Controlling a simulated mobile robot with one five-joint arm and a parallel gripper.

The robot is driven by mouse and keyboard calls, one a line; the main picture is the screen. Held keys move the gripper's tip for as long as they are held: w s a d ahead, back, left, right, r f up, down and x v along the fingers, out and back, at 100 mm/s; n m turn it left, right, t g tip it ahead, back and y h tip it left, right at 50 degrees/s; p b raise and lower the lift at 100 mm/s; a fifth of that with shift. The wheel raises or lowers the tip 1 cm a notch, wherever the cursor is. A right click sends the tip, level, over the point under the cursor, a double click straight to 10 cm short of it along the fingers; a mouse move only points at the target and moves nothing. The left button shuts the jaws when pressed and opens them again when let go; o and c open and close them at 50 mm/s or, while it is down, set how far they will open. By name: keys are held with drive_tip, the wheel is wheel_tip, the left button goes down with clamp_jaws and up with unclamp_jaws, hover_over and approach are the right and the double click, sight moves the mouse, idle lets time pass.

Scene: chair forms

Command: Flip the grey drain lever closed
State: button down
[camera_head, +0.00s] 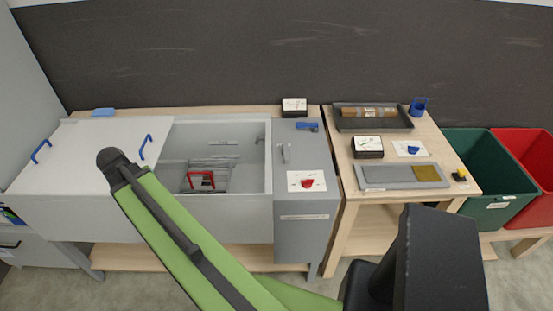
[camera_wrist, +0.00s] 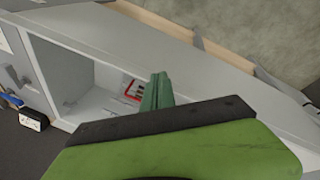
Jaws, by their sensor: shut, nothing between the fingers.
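The grey drain lever (camera_head: 285,152) stands on the grey panel (camera_head: 308,236) just right of the open basin (camera_head: 255,184). It points roughly away from the panel's front edge. In the wrist view the lever (camera_wrist: 15,76) shows small at the far left. My gripper (camera_wrist: 157,92) is shut and empty, and appears over the basin side in the wrist view, well apart from the lever. The gripper itself cannot be made out in the head view, where my arm crosses in front of the basin.
A blue lever (camera_head: 307,127) and a red knob (camera_head: 307,183) sit on the same panel. A red-handled rack (camera_head: 201,180) lies in the basin. A lid with blue handles (camera_head: 75,160) covers the left side.

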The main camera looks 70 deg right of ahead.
sight(286, 153)
drive_tip(key=s+d+m+g+h, duration=0.1)
drive_tip(key=s+d+m, duration=0.1)
drive_tip(key=s+d, duration=0.6)
drive_tip(key=s+d+r+m+g+h+b, duration=0.1)
drive_tip(key=s+d+m, duration=0.2)
drive_tip(key=s+d, duration=0.4)
drive_tip(key=s+d+r+m+g+h, duration=0.1)
drive_tip(key=s+d+m, duration=0.2)
drive_tip(key=s+d, duration=0.5)
drive_tip(key=d, duration=0.8)
drive_tip(key=shift+s+d+g, duration=0.15)
drive_tip(key=shift+s+g, duration=0.15)
drive_tip(key=shift+s, duration=0.05)
drive_tip(key=shift+f+b, duration=0.15)
drive_tip(key=shift+b, duration=0.2)
drive_tip(key=b+x, duration=0.8)
drive_tip(key=x, duration=0.1)
drive_tip(key=shift+d+f, duration=0.15)
drive_tip(key=shift+f, duration=0.25)
drive_tip(key=shift+s+d+r, duration=0.1)
drive_tip(key=shift+s+d, duration=0.2)
drive_tip(key=shift+s, duration=0.35)
drive_tip(key=shift+s+d+r, duration=0.1)
drive_tip(key=shift+s+d, duration=0.2)
drive_tip(key=shift+s, duration=0.35)
drive_tip(key=shift+s+d, duration=0.25)
drive_tip(key=shift+s, duration=0.45)
